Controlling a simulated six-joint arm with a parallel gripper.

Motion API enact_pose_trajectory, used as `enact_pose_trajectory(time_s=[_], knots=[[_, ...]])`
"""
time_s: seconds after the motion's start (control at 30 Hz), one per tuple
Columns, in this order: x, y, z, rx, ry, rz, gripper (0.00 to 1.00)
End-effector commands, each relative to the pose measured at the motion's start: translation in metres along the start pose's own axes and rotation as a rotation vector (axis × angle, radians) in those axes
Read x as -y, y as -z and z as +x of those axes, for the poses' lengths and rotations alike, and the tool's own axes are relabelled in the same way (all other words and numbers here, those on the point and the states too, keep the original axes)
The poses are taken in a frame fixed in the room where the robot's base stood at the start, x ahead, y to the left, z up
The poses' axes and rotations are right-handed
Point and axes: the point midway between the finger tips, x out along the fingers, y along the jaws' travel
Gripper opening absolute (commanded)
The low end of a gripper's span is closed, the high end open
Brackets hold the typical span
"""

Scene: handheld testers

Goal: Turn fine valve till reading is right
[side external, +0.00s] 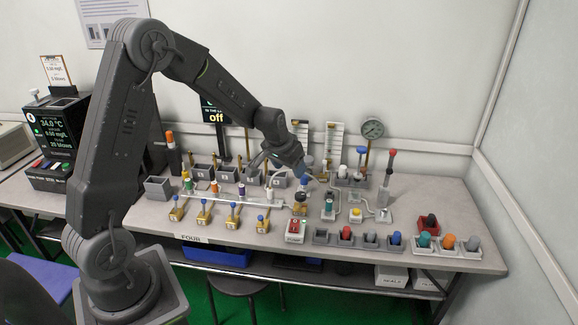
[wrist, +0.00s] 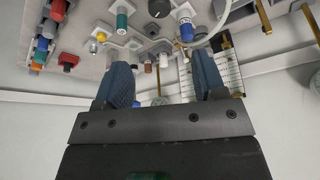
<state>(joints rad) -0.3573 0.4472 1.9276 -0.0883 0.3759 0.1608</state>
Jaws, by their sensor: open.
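My gripper (side external: 308,178) hangs over the middle of the bench, among the valves and gauges. In the wrist view my gripper (wrist: 162,68) has its two blue fingers well apart, with no object held between them. A blue-and-white capped piece (wrist: 186,28) and a black round knob (wrist: 158,8) lie beyond the fingertips. I cannot tell which piece is the fine valve. A round dial gauge (side external: 372,128) stands on a post at the back, its reading too small to make out. A white scale panel (side external: 335,143) stands left of it.
Several yellow blocks with blue-topped levers (side external: 203,211) line the front left. A pump box with a red switch (side external: 295,229) stands at the front middle. Grey trays with coloured plugs (side external: 372,241) fill the front right. A tall red-topped syringe-like piece (side external: 388,170) rises at right.

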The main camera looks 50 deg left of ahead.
Motion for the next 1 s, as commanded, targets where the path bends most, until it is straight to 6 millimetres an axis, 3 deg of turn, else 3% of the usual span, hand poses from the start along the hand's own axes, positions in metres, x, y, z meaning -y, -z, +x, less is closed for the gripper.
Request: enact_pose_trajectory(time_s=[0.33,0.8,1.0], knots=[[-0.006,0.0,0.001,0.009,0.012,-0.039,0.65],[-0.023,0.002,0.002,0.003,0.148,-0.352,0.65],[-0.02,0.002,0.02,0.003,0.153,-0.365,0.65]])
